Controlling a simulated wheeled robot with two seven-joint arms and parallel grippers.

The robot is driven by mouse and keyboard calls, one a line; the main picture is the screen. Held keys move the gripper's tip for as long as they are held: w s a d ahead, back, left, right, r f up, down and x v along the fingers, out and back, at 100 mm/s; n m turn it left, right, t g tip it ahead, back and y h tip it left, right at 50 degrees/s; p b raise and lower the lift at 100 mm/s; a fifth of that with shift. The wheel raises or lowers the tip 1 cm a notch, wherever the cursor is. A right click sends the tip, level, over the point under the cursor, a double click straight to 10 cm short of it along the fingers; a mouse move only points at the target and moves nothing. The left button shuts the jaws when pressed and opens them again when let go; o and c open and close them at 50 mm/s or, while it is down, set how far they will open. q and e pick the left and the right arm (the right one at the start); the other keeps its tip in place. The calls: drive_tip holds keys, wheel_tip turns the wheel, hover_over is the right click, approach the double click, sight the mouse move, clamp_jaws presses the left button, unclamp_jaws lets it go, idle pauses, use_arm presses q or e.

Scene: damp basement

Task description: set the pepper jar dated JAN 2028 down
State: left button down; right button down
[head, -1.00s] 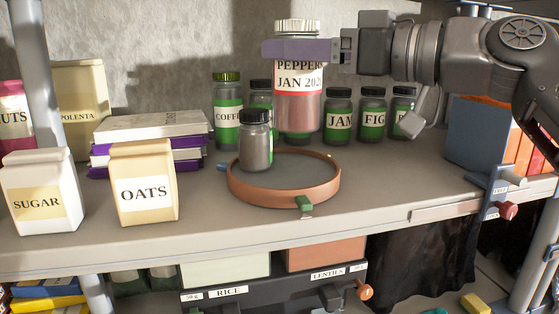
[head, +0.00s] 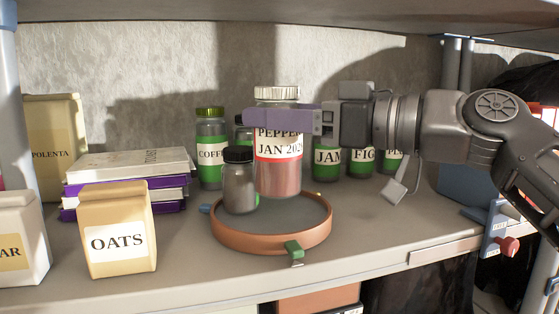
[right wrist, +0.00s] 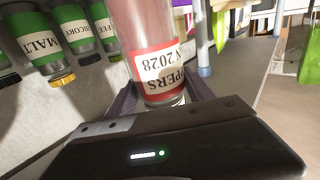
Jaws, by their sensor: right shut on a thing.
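The pepper jar (head: 279,178) has a white lid, a red-edged label reading "PEPPER" and "JAN 202", and reddish contents. My right gripper (head: 279,118) is shut on it just below the lid and holds it upright. Its base shows against the inside of the copper-rimmed round tray (head: 252,244), toward the back; I cannot tell whether it touches. In the right wrist view the jar (right wrist: 150,40) appears upside down between the purple fingers, its label showing "2028". A dark-lidded grey jar (head: 239,185) stands on the tray's left side, close beside it. My left gripper is not in view.
Green-labelled jars, COFFEE (head: 210,150), JAM (head: 327,160) and FIG (head: 362,160), stand behind. The OATS box (head: 117,238) and stacked books (head: 125,180) are on the left. The tray's front and right floor is bare, as is the shelf right of it (head: 375,215).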

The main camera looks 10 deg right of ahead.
sight(299, 153)
drive_tip(key=shift+f, duration=0.1)
drive_tip(key=shift+f, duration=2.15)
drive_tip(key=shift+f+b, duration=0.2)
drive_tip(key=shift+b, duration=0.2)
drive_tip(key=shift+c, duration=1.9)
unclamp_jaws()
drive_tip(key=shift+r, duration=0.1)
